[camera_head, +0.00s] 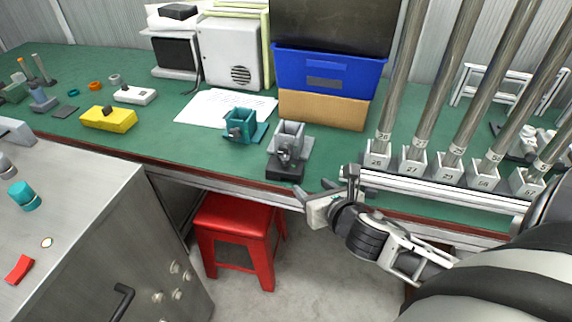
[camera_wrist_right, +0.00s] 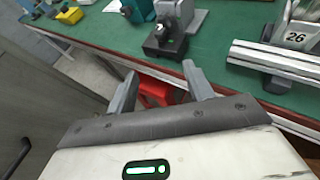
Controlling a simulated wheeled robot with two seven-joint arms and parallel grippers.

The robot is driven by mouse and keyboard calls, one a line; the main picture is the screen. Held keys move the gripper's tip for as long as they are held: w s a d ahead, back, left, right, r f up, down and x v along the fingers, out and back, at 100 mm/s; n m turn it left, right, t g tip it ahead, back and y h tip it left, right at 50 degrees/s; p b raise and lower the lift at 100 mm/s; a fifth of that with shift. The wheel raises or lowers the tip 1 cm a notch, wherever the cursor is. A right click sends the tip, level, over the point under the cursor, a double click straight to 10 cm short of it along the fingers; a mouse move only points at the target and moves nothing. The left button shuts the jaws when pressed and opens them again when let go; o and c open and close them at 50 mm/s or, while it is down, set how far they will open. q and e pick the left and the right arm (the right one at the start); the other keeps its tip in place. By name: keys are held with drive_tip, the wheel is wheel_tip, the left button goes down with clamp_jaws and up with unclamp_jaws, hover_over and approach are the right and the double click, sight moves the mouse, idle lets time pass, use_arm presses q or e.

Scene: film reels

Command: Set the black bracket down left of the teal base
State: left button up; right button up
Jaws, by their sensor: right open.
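The teal base (camera_head: 241,127) stands on the green bench, left of centre; part of it also shows at the top of the right wrist view (camera_wrist_right: 140,9). The black bracket (camera_head: 285,170) sits near the bench's front edge, to the right of and nearer than the teal base, against a grey block (camera_head: 290,136). It also shows in the right wrist view (camera_wrist_right: 164,47), beyond the fingertips. My right gripper (camera_head: 328,189) is open and empty, off the bench's front edge, to the right of the bracket and apart from it. My left gripper is not in view.
A white paper (camera_head: 205,106) lies left of the teal base, with a yellow block (camera_head: 108,118) further left. A numbered rack of tall tubes (camera_head: 420,176) stands right. Blue and tan boxes (camera_head: 325,108) stand behind. A red stool (camera_head: 233,215) is below the bench edge.

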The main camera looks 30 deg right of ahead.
sight(287, 162)
drive_tip(key=shift+n, duration=0.4)
drive_tip(key=x, duration=0.8)
drive_tip(key=b+x, duration=0.1)
drive_tip(key=x, duration=0.7)
drive_tip(key=shift+w+d+r, duration=0.1)
drive_tip(key=shift+d+r, duration=0.05)
drive_tip(key=shift+r, duration=0.05)
clamp_jaws()
drive_tip(key=shift+r, duration=0.1)
